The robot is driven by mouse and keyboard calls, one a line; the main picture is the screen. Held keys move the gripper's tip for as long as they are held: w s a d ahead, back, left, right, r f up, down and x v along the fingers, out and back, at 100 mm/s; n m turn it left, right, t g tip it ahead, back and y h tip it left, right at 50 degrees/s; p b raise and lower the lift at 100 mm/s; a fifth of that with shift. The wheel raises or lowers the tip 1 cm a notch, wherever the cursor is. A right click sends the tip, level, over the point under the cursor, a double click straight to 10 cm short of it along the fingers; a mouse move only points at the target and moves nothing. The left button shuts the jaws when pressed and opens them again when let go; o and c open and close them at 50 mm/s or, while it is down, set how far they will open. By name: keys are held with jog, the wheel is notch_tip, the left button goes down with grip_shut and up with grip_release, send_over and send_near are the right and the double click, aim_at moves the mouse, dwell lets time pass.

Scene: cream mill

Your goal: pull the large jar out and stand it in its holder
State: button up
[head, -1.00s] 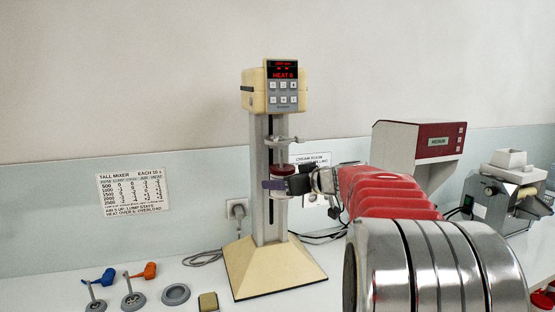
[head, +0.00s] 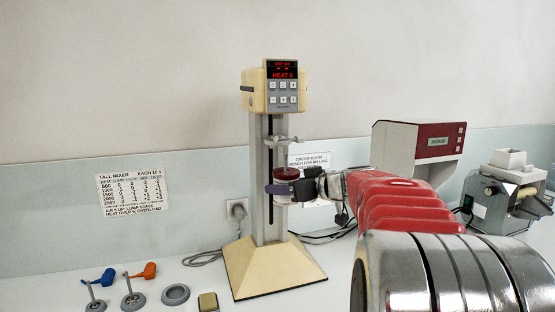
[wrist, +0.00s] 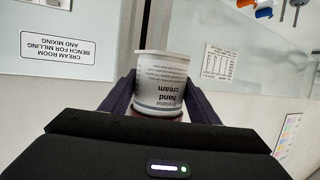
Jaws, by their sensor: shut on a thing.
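The large jar (head: 287,174), white with a dark red lid, is upright in front of the column of the tall mixer (head: 265,170). My gripper (head: 279,189), with purple fingers, is shut around the jar's body. The mixer's metal clamp arm (head: 283,139) is just above the lid. A round grey dish (head: 175,294) lies on the bench at lower left; I cannot tell whether it is the jar's holder.
The mixer's wide base (head: 270,267) is below the jar. A red and white machine (head: 417,148) and a grey mill (head: 504,190) stand at right.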

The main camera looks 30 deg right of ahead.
aim_at(289, 204)
jog(key=shift+s+a, duration=0.2)
jog(key=shift+s, duration=0.6)
jog(key=shift+s+a, duration=0.2)
jog(key=shift+s, duration=0.6)
